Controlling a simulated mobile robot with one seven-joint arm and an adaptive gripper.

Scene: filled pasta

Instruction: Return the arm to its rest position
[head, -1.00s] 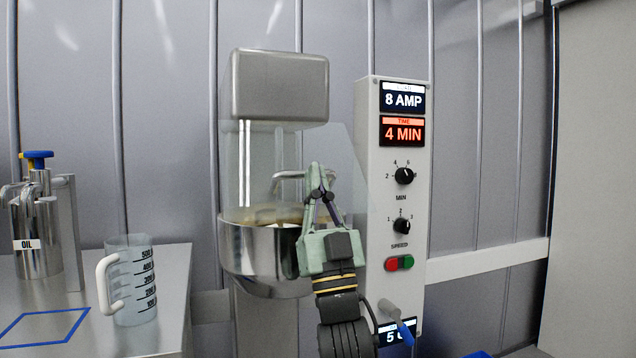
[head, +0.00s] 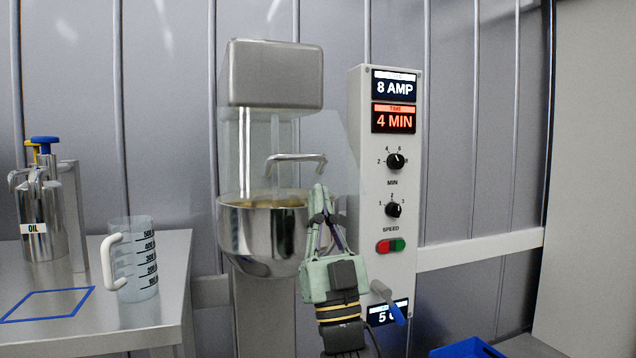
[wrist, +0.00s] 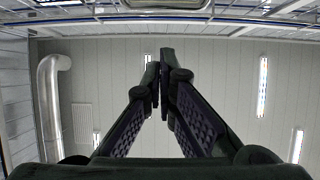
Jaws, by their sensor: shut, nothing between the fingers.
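My gripper (head: 321,192) is in the head view, pointing up in front of the right side of the mixer bowl. Its fingers are shut with nothing between them. The fingers also show in the wrist view (wrist: 160,72), their tips together against the ceiling. My arm comes up from the bottom edge of the head view, and most of it is out of the frame. The gripper hides part of the bowl's right side.
The mixer has a steel bowl (head: 258,238) and a clear guard with a bent handle (head: 296,157). The control panel (head: 370,150) stands close on the right. A measuring jug (head: 140,265) and oil canister (head: 42,205) stand on the left table (head: 160,305). A blue bin (head: 468,349) shows at bottom right.

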